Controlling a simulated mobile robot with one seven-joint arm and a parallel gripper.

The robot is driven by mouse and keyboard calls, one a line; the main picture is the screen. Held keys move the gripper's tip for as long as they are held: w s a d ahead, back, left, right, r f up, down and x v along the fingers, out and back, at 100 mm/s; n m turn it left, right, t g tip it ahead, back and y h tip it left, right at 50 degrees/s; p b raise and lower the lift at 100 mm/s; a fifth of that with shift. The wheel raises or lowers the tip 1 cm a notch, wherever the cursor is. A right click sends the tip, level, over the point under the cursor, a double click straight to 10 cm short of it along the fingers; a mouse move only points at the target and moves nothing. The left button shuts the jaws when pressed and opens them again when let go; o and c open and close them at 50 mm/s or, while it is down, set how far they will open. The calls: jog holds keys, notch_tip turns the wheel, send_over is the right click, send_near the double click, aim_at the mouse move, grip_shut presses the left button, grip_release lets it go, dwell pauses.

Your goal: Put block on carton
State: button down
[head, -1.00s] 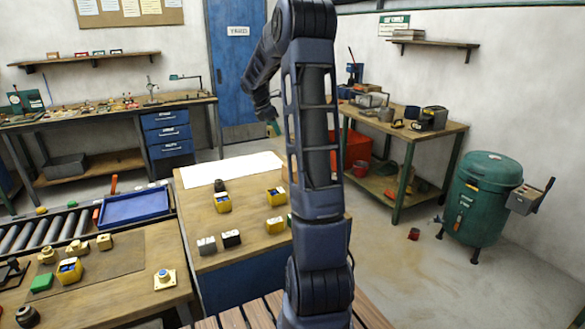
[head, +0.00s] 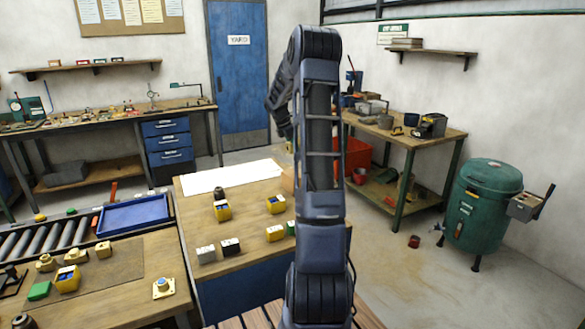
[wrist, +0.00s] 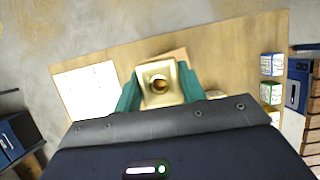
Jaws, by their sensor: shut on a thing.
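A brass block (wrist: 161,84) with a round hole in its face is held between the teal fingers of my gripper (wrist: 160,90) in the wrist view. The gripper is shut on it, and the block is above the wooden table. A tan carton (wrist: 174,54) shows as a sliver just beyond the block, which hides most of it. In the head view, the carton (head: 288,181) is partly hidden behind my arm at the table's right side. The gripper and block are mostly hidden behind my arm there.
The table (head: 240,255) carries a white sheet (head: 232,176) and several small yellow, white and black boxes. A blue tray (head: 132,214) and rollers lie to the left. A green drum (head: 480,212) stands on the right, away from the table.

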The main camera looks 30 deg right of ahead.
notch_tip(320, 180, down, 11)
dwell(0.6)
jog(key=c, duration=0.8)
grip_release()
jog(key=shift+f, duration=0.15)
jog(key=shift+c, duration=0.2)
